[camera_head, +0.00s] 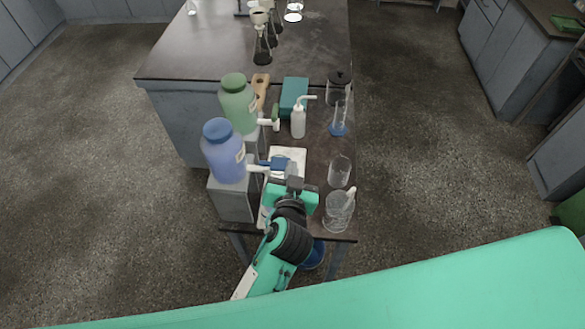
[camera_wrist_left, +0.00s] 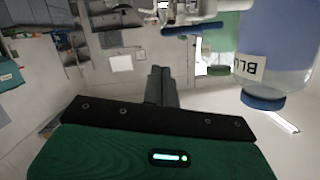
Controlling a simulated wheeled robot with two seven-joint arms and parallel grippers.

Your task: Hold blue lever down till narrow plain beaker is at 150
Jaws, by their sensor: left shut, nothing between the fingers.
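The blue bottle (camera_head: 225,158) stands on a grey block, with a white tap and the blue lever (camera_head: 279,162) pointing right. In the left wrist view the picture is upside down; the blue lever (camera_wrist_left: 192,29) and the blue bottle (camera_wrist_left: 280,50) with its label show at the upper right. My left gripper (camera_head: 294,182) is shut and empty, just on the near side of the lever; touching cannot be made out. A clear glass beaker (camera_head: 339,171) stands at the right. Whether a beaker stands under the blue tap is hidden, and no fill mark is readable. My right gripper is not in view.
The green bottle (camera_head: 238,104) with a green lever stands behind the blue one. A white wash bottle (camera_head: 298,122), a teal box (camera_head: 293,95) and a cylinder on a blue base (camera_head: 338,129) stand beyond. Another glass vessel (camera_head: 337,213) stands near the front right edge.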

